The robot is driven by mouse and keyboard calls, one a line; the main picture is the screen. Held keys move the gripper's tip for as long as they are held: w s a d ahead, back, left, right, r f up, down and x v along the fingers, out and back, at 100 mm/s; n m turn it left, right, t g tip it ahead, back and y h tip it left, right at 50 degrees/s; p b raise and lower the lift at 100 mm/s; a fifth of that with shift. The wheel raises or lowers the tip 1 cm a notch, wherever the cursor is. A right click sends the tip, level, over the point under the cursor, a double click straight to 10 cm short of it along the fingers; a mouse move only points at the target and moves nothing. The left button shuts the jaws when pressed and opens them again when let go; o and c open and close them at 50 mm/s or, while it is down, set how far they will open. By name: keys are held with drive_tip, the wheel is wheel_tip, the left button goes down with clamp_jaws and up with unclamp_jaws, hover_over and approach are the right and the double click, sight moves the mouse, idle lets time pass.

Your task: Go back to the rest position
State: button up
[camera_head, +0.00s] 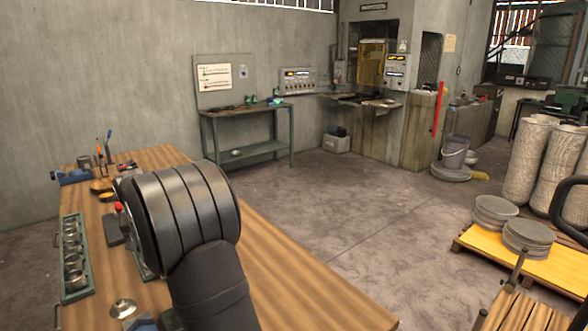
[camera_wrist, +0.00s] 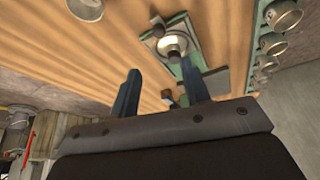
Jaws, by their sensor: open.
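My gripper (camera_wrist: 160,68) shows in the wrist view with its two dark fingers spread apart and nothing between them. Beyond the fingertips is a small green-based device with a round metal piece (camera_wrist: 172,46) on it, over the wooden bench (camera_wrist: 60,62). The fingers look apart from it. In the head view my dark arm covers the middle of the bench (camera_head: 290,275) and hides the gripper. A metal bowl (camera_head: 123,308) sits at the near left of the bench. A metal bowl (camera_wrist: 86,9) also shows at the top left of the wrist view.
A green tray (camera_head: 64,292) with a row of metal cups lies along the bench's left side. A red knob (camera_head: 118,207) stands beside my arm. Tools (camera_head: 104,148) stand at the bench's far end. The bench's right side is bare.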

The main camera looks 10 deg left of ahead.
drive_tip(key=x, duration=1.3)
drive_tip(key=shift+w+a+f, duration=0.1)
drive_tip(key=shift+w+f, duration=0.05)
drive_tip(key=shift+f, duration=0.1)
drive_tip(key=v, duration=1.8)
drive_tip(key=x, duration=1.7)
drive_tip(key=shift+f, duration=0.3)
drive_tip(key=w+a, duration=0.1)
drive_tip(key=w, duration=0.1)
drive_tip(key=w+a, duration=0.1)
drive_tip(key=a, duration=0.1)
drive_tip(key=shift+w+a+f, duration=0.2)
drive_tip(key=shift+w+a, duration=0.15)
drive_tip(key=shift+w, duration=0.05)
drive_tip(key=v, duration=1.7)
drive_tip(key=shift+s+d+f+m+g+y, duration=0.1)
drive_tip(key=shift+d+f+m+g+y, duration=0.1)
drive_tip(key=shift+d+f+m+g, duration=0.45)
drive_tip(key=shift+s+d+f+m+g+y, duration=0.1)
drive_tip(key=shift+d+f+m+g+y, duration=0.2)
drive_tip(key=shift+f+m, duration=0.55)
drive_tip(key=shift+s+d+f+m+g+y, duration=0.1)
drive_tip(key=shift+d+f+m+g, duration=0.25)
drive_tip(key=shift+d+f+m, duration=0.35)
drive_tip(key=shift+a+n, duration=0.15)
drive_tip(key=shift+n, duration=0.15)
